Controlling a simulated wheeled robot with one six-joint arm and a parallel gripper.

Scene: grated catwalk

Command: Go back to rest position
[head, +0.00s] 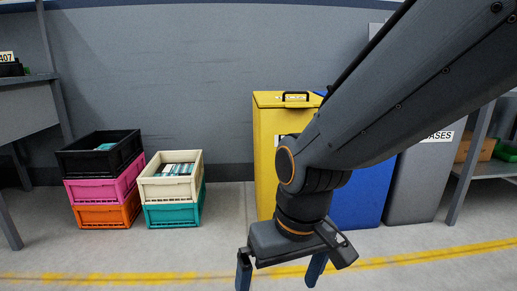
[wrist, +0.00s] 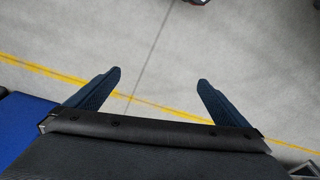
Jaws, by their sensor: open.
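My gripper (head: 279,274) hangs low in front of the bins in the head view, pointing down, with its two blue fingers spread apart. Nothing is held. The fingertips in the head view are partly cut off by the bottom edge.
A yellow bin (head: 267,150), a blue bin (head: 358,200) and a grey bin (head: 415,180) stand behind my arm. Stacked crates (head: 100,192) and a cream crate (head: 170,187) on a teal one (head: 173,215) stand left. Benches flank both sides. The front floor is clear.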

